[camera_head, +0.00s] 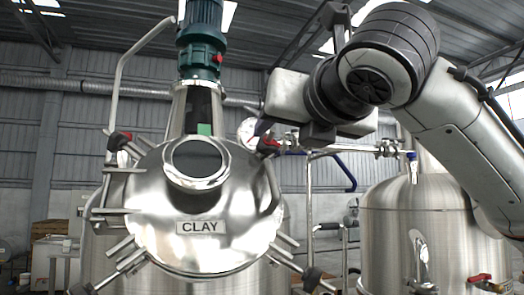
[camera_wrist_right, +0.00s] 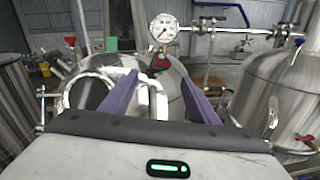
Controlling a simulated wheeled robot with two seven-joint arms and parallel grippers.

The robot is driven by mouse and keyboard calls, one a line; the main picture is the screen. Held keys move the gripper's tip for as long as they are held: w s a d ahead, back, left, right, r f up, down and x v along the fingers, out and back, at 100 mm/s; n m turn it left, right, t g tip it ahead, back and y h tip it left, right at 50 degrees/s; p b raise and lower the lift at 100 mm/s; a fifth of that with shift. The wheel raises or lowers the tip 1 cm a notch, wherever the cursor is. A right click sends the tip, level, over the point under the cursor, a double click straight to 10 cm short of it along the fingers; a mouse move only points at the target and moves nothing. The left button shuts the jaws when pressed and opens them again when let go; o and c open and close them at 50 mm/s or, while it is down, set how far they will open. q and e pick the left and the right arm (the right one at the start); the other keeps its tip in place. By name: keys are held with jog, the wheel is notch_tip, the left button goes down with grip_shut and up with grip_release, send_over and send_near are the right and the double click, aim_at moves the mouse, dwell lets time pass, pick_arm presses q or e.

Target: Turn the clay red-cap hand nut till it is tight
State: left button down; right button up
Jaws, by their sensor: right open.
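The clay tank's round steel lid (camera_head: 240,215) carries a CLAY plate (camera_head: 201,227). A red-capped hand nut (camera_head: 269,146) sits at the lid's right edge. It also shows in the wrist view (camera_wrist_right: 162,58), below a round gauge. A second red cap (camera_head: 125,137) is at the lid's upper left; a red cap also shows at the left in the wrist view (camera_wrist_right: 70,40). My right gripper (camera_head: 261,132) is by the right-hand nut. In the wrist view its purple fingers (camera_wrist_right: 160,88) are apart, with that nut in the gap beyond them. My left gripper is out of view.
A green motor (camera_head: 201,40) stands above the lid's round port (camera_head: 197,160). The gauge (camera_wrist_right: 163,28) and pipework are behind the nut. Another steel tank (camera_head: 430,225) stands at the right.

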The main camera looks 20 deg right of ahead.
aim_at(269, 142)
jog(key=w+p, duration=0.1)
jog(key=w, duration=0.5)
jog(key=w+p, duration=0.1)
jog(key=w, duration=0.2)
jog(key=shift+w+d+r+p, duration=0.25)
jog(key=shift+w+p, duration=0.05)
jog(key=shift+p, duration=0.05)
jog(key=shift+w, duration=0.2)
jog(key=c, duration=1)
